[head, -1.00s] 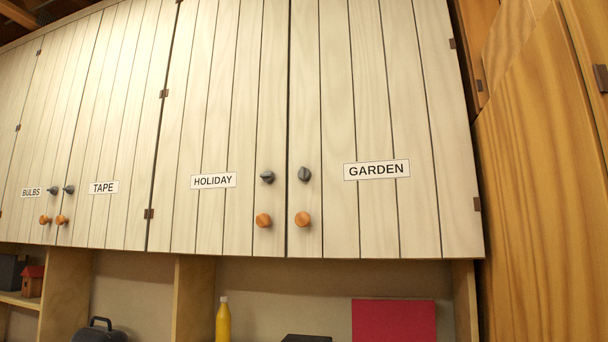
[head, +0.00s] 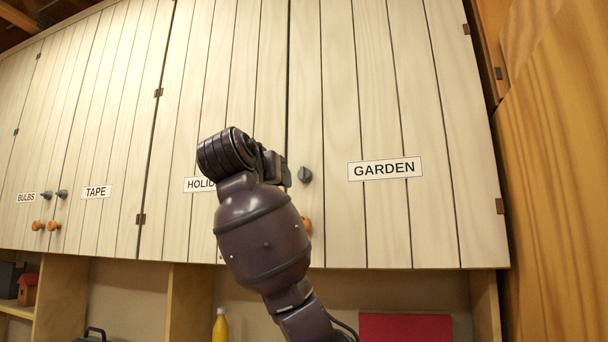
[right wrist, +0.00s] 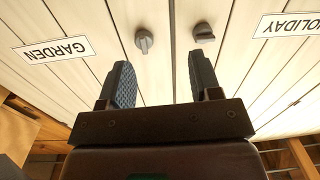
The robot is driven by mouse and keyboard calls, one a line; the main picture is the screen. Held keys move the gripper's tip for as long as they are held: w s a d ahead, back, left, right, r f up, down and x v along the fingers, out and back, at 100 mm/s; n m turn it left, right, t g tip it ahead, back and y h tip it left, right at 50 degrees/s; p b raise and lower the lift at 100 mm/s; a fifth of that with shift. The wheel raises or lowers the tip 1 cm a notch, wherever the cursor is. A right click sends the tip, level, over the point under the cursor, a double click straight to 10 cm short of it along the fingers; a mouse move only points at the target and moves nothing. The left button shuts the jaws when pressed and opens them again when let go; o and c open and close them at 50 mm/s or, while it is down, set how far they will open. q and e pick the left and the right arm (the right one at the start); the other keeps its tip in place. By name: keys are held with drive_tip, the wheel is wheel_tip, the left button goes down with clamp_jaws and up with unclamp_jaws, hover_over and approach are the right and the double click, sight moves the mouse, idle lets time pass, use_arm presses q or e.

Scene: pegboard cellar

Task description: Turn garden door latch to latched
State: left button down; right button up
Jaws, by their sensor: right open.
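The garden door latch (head: 305,174) is a dark grey knob on the pale plank door with the GARDEN label (head: 385,168). Its ridge looks roughly upright. The latch also shows in the right wrist view (right wrist: 144,41), where the picture is upside down. My right gripper (right wrist: 160,62) is open and empty, its two fingers pointing at the doors. The garden latch lies beyond the gap, nearer the left finger in that view, and apart from both fingers. In the head view my right arm stands just left of the latch. My left gripper is not in view.
The holiday latch (right wrist: 203,32) lies beyond the other finger and is hidden by my arm in the head view. An orange knob (head: 306,225) sits below the garden latch, partly covered. Bulbs and tape doors are at left; a yellow bottle (head: 220,327) stands below.

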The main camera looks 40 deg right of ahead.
drive_tip(key=m, duration=0.2)
approach(302, 172)
drive_tip(key=shift+g+h, duration=0.3)
drive_tip(key=shift+g, duration=0.1)
drive_tip(key=x, duration=0.2)
drive_tip(key=p+x, duration=0.1)
drive_tip(key=x, duration=0.2)
drive_tip(key=p+x, duration=0.1)
drive_tip(key=x, duration=0.2)
drive_tip(key=shift+w+a, duration=0.1)
drive_tip(key=shift+w, duration=0.2)
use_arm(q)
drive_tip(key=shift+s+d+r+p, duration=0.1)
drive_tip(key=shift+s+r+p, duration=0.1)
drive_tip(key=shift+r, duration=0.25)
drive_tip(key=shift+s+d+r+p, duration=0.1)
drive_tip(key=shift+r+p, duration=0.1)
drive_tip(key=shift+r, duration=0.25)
use_arm(e)
drive_tip(key=shift+w+d, duration=0.3)
drive_tip(key=shift+d, duration=0.35)
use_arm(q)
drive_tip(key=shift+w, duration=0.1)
use_arm(e)
drive_tip(key=c, duration=0.9)
drive_tip(key=shift+f, duration=0.1)
drive_tip(key=shift+c, duration=0.2)
